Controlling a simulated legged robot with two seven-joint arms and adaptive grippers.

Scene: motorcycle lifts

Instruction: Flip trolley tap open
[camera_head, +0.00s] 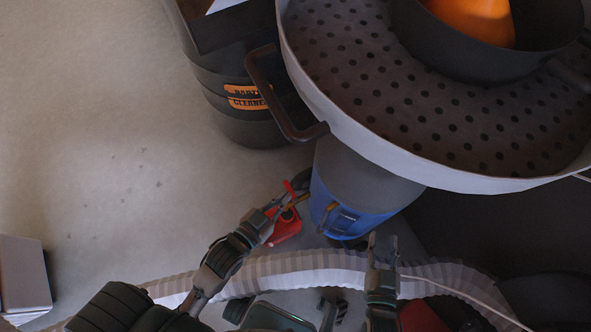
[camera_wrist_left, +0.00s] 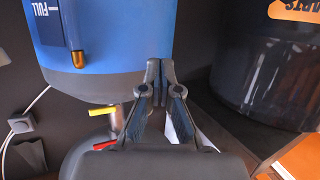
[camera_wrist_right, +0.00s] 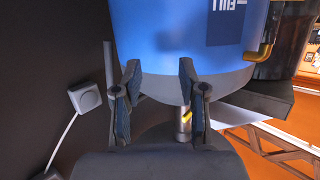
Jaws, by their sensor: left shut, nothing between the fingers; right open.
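The trolley is a blue drum (camera_head: 345,208) with a grey top, standing under a wide perforated basin. In the left wrist view the blue drum (camera_wrist_left: 110,50) has a "FULL" label and small coloured levers below it: a yellow one (camera_wrist_left: 102,111) and a red one (camera_wrist_left: 103,145). I cannot tell for certain which is the tap. The right wrist view shows a small yellow lever (camera_wrist_right: 187,116) on a metal pipe under the drum. My left gripper (camera_wrist_left: 161,66) is shut and empty, beside the drum's lower edge. My right gripper (camera_wrist_right: 159,66) is open and empty, in front of the drum.
The perforated basin (camera_head: 440,170) with its dark handle (camera_head: 275,100) overhangs the drum. A black parts cleaner bin (camera_head: 235,115) stands at the back left. A red container (camera_head: 285,228) lies near my left gripper. A pale ribbed hose (camera_head: 310,262) crosses the front.

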